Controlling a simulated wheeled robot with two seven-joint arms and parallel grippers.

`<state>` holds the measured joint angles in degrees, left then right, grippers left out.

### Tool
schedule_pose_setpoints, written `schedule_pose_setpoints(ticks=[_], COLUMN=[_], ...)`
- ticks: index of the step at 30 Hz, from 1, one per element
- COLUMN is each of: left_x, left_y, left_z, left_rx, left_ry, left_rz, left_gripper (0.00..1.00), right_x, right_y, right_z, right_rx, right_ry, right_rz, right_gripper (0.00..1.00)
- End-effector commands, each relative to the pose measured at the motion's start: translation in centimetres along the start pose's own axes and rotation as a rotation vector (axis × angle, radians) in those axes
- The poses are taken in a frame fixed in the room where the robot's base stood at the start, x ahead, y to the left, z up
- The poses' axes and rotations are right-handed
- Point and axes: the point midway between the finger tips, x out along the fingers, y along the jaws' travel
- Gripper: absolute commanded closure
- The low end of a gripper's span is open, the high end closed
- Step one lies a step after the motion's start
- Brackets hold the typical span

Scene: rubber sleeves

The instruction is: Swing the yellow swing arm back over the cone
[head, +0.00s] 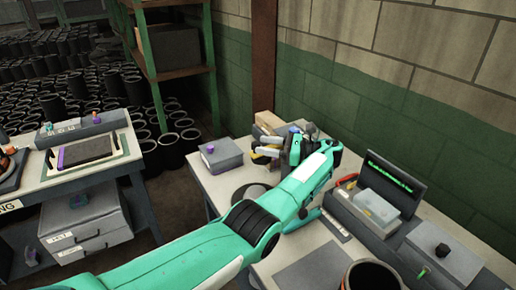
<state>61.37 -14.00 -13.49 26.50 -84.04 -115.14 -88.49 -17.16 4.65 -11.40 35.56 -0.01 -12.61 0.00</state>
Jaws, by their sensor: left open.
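My left arm reaches in from the lower left across the right-hand workbench, and its gripper (288,147) is at the bench's far side, close to the wall. The gripper is open. A small yellow part (266,151), which looks like the swing arm, shows just left of the gripper. I cannot tell whether the fingers touch it. The cone cannot be made out; the gripper and arm cover much of that area. My right gripper is not in view.
A grey box with a purple knob (221,155) stands left of the yellow part. A tan block (268,121) is behind. A dark display (394,185), a clear bin (379,207) and a black-knobbed box (441,256) stand right. A dark round container (372,276) is in front.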

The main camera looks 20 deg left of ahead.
Motion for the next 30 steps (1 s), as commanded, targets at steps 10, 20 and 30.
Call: schedule_pose_setpoints(ticks=[10,20,30], left_x=[-3.3,-4.2,-4.2], left_y=[0.0,0.1,0.1], left_z=[-0.1,0.0,0.0], left_rx=[0.001,0.001,0.001], left_ry=[0.001,-0.001,-0.001], left_rz=[0.002,-0.004,-0.004], left_gripper=[0.54,0.54,0.54], right_x=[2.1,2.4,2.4], right_y=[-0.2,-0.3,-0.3], right_z=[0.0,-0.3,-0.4], right_rx=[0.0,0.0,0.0], right_ry=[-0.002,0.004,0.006], right_rz=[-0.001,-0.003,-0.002], right_gripper=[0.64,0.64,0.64])
